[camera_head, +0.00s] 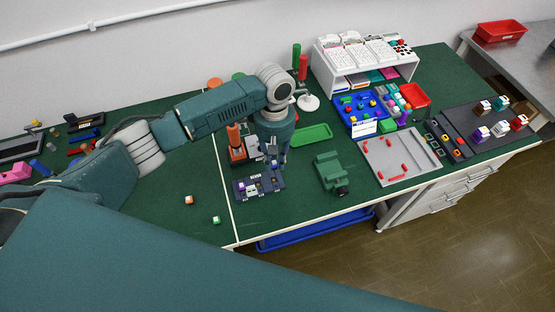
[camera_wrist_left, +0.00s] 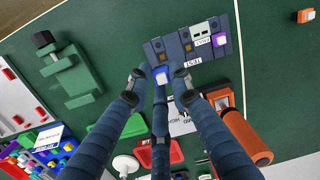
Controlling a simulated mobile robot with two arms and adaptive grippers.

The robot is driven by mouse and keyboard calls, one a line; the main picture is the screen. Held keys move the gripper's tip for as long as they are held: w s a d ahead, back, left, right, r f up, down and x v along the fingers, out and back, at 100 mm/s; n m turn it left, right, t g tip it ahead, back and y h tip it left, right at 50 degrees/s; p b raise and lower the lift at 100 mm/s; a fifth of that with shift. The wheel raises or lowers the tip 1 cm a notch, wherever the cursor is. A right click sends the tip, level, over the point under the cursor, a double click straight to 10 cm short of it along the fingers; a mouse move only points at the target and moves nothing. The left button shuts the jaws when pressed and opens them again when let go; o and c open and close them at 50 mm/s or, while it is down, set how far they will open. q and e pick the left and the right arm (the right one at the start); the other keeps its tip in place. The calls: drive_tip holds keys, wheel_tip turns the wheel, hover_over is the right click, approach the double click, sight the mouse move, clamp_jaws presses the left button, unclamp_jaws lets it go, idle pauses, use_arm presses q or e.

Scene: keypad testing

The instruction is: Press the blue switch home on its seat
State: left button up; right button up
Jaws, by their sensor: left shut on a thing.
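The blue switch (camera_wrist_left: 161,74) shows in the wrist view between the fingertips of my left gripper (camera_wrist_left: 158,78), which is shut on it. It is at the near edge of the dark test block (camera_wrist_left: 172,47), by the end away from the purple switch (camera_wrist_left: 219,40). Whether it touches a seat I cannot tell. In the head view my left gripper (camera_head: 273,160) points down over the back right of the block (camera_head: 262,193). The purple switch (camera_head: 241,188) sits at the block's left end. The blue switch is not clear in the head view. My right gripper is not in view.
A green vise (camera_head: 329,170) stands right of the block, and a grey tray (camera_head: 402,156) lies farther right. Two small switches (camera_head: 189,200) (camera_head: 216,220) lie front left. Green mat is free in front of the block.

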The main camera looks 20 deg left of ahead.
sight(274, 161)
use_arm(q)
drive_tip(key=shift+s+a, duration=0.1)
drive_tip(key=shift+a, duration=0.1)
drive_tip(key=shift+d+r+p, duration=0.1)
drive_tip(key=shift+r+p, duration=0.05)
drive_tip(key=shift+p, duration=0.3)
drive_tip(key=shift+f, duration=0.6)
wheel_tip(274, 161, down, 2)
drive_tip(key=shift+f+b, duration=0.25)
drive_tip(key=shift+b, duration=0.1)
drive_tip(key=shift+f+b, duration=0.45)
drive_tip(key=shift+f, duration=0.7)
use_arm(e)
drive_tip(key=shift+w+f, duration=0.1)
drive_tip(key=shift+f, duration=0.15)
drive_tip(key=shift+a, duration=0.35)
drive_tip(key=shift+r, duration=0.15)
